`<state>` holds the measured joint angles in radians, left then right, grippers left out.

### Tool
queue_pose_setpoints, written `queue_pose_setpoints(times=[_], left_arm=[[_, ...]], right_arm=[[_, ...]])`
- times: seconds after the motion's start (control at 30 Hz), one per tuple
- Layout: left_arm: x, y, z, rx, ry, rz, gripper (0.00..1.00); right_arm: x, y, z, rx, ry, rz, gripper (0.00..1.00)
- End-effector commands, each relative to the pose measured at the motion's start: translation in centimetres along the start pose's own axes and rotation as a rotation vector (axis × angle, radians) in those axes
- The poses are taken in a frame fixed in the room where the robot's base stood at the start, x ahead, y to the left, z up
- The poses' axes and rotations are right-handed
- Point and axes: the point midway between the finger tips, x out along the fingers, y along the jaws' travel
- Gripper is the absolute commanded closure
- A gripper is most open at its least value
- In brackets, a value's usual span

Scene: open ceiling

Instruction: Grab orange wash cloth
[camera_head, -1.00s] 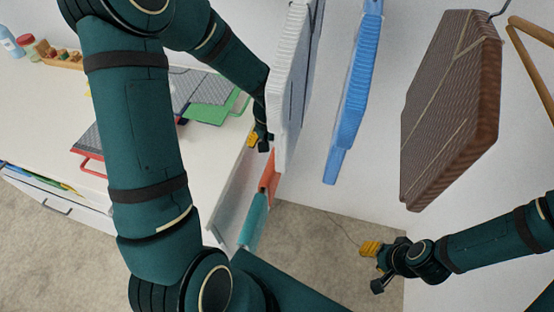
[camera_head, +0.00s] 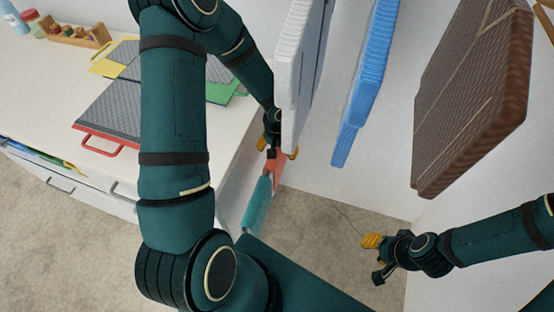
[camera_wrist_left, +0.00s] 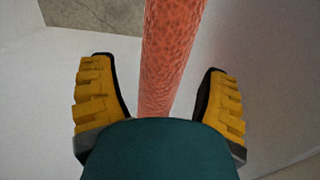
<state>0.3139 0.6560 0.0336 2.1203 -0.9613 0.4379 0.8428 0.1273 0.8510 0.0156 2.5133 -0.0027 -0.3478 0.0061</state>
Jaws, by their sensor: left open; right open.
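The orange wash cloth (camera_head: 274,175) hangs beside the white counter in the head view, partly hidden behind my left gripper and next to a teal cloth (camera_head: 257,206). In the left wrist view the cloth (camera_wrist_left: 171,58) is a long textured orange strip that runs between the two yellow fingers. My left gripper (camera_head: 278,152) is open at the top part of the cloth. In the wrist view its fingers (camera_wrist_left: 160,75) stand on both sides, with a visible gap to the cloth on each side. My right gripper (camera_head: 374,258) is open and empty, low at the right.
White (camera_head: 296,75), blue (camera_head: 368,85) and brown (camera_head: 470,100) towel-like pieces hang along the wall, the white one close to my left gripper. The white counter (camera_head: 50,110) holds trays, a wooden rack (camera_head: 75,35) and bottles. Free floor (camera_head: 320,235) lies below.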

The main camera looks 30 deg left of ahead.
Motion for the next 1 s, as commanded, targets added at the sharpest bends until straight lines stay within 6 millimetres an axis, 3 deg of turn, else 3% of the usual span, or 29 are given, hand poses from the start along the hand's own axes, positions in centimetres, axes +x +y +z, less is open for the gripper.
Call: queue_pose_setpoints(times=[0.17, 0.43, 0.47, 0.67, 1.0], left_arm=[[2.1, 0.0, 0.0, 0.0, -0.001, -0.001, 0.24], [2.3, 0.0, 0.0, -0.001, 0.001, 0.0, 0.24], [2.2, 0.0, 0.0, -0.001, 0.0, 0.0, 0.27], [2.2, 0.0, 0.0, -0.001, 0.0, 0.0, 0.96], [2.3, 0.0, 0.0, 0.0, 0.0, 0.0, 0.98]], right_arm=[[0.6, 0.2, 0.0, -0.001, 0.002, 0.0, 0.59], [0.6, 0.2, -0.1, -0.001, 0.002, 0.0, 0.59], [0.6, 0.2, -0.1, -0.001, 0.002, 0.0, 0.59], [0.6, 0.2, -0.1, -0.001, 0.003, 0.0, 0.59], [0.6, 0.2, -0.1, 0.0, 0.002, 0.0, 0.59]])
